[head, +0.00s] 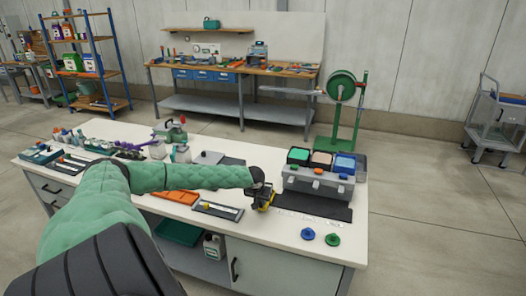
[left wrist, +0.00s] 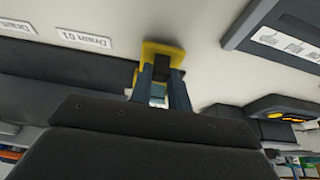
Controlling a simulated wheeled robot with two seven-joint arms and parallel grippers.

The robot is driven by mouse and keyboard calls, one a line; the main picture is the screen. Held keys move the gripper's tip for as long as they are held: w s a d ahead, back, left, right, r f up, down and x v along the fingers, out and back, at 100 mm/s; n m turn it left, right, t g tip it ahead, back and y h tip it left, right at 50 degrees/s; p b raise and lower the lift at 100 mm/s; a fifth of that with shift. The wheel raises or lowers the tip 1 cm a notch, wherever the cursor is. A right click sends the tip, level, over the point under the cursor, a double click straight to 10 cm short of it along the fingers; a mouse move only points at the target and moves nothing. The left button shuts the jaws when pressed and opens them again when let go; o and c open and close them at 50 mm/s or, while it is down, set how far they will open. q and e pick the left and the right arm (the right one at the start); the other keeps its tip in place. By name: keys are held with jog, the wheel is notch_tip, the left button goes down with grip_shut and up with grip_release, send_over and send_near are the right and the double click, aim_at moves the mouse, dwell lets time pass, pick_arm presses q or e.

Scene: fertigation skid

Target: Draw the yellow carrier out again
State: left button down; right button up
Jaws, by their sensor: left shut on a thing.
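My left gripper (head: 264,197) is at the left side of the grey skid box, low over the white bench top. It is shut on the yellow carrier (head: 266,203). In the left wrist view the yellow carrier (left wrist: 163,52) shows as a yellow end piece with a dark middle between the two fingertips (left wrist: 162,78). The grey skid box (head: 317,184) carries green, tan and blue open-topped bins. I cannot tell whether the carrier is partly inside anything. My right gripper is not in view.
A blue cap (head: 308,234) and a green cap (head: 333,240) lie at the bench's front right. A dark tray (head: 218,210) and an orange tray (head: 176,197) lie left of my gripper. A dark mat (head: 312,207) lies before the box.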

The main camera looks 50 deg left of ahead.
pick_arm(q)
jog(key=shift+a, duration=0.25)
jog(key=c, duration=1.3)
grip_release()
jog(key=shift+s+a, duration=0.1)
jog(key=shift+s, duration=0.05)
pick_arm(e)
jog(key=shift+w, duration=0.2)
pick_arm(q)
jog(key=shift+s+r+b, duration=0.15)
jog(key=shift+r+b, duration=0.15)
jog(key=shift+r, duration=0.2)
jog(key=shift+b+v, duration=0.95)
jog(key=shift+v, duration=2.45)
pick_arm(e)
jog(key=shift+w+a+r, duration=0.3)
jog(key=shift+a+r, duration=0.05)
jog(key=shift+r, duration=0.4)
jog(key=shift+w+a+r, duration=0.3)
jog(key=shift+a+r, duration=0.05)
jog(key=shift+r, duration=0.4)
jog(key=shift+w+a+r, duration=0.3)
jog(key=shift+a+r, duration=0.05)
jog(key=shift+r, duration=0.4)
pick_arm(q)
jog(key=shift+f, duration=0.1)
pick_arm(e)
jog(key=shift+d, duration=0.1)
